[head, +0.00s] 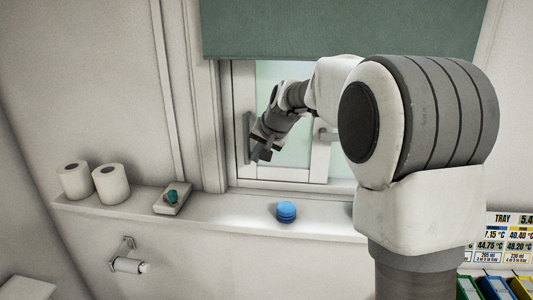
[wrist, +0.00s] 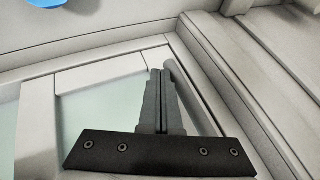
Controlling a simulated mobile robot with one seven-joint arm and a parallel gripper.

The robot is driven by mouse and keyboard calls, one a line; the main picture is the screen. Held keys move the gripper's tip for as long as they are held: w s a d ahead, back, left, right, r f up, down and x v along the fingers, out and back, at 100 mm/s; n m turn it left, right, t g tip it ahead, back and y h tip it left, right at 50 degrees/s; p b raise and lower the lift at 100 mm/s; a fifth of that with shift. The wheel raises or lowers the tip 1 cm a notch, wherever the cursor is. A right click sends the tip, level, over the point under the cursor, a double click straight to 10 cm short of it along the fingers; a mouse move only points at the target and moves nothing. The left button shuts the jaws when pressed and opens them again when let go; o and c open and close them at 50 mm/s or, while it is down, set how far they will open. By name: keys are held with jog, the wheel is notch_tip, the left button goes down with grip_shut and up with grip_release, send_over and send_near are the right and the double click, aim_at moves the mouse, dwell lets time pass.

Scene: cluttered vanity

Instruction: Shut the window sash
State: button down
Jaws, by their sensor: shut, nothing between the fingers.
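The window sash (head: 280,172) has a white frame and pale glass, set in the window at the back centre of the head view. My gripper (head: 262,153) is shut and empty, in front of the sash's lower left part. In the wrist view, the shut fingers (wrist: 160,75) lie over the glass near a corner of the white sash frame (wrist: 100,72). A grey bar (wrist: 186,88) runs close beside the fingers; I cannot tell whether they touch. How far the sash stands open is unclear.
A sill (head: 235,210) below holds two paper rolls (head: 111,183), a small dish with a teal item (head: 172,198) and a blue round stack (head: 286,212). A green blind (head: 340,30) hangs above. My arm hides the window's right side.

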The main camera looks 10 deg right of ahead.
jog(key=shift+r, duration=0.1)
jog(key=v, duration=1.6)
jog(key=s+f+n+h, duration=0.1)
jog(key=s+f, duration=0.4)
jog(key=s, duration=0.4)
jog(key=s+d+f+n+h, duration=0.1)
jog(key=s+f, duration=0.4)
jog(key=s, duration=0.5)
jog(key=s+d+f+n+g, duration=0.1)
jog(key=s+f, duration=0.3)
jog(key=s, duration=0.6)
jog(key=shift+f+n+h, duration=0.4)
jog(key=shift+n, duration=0.3)
jog(key=shift+d, duration=0.15)
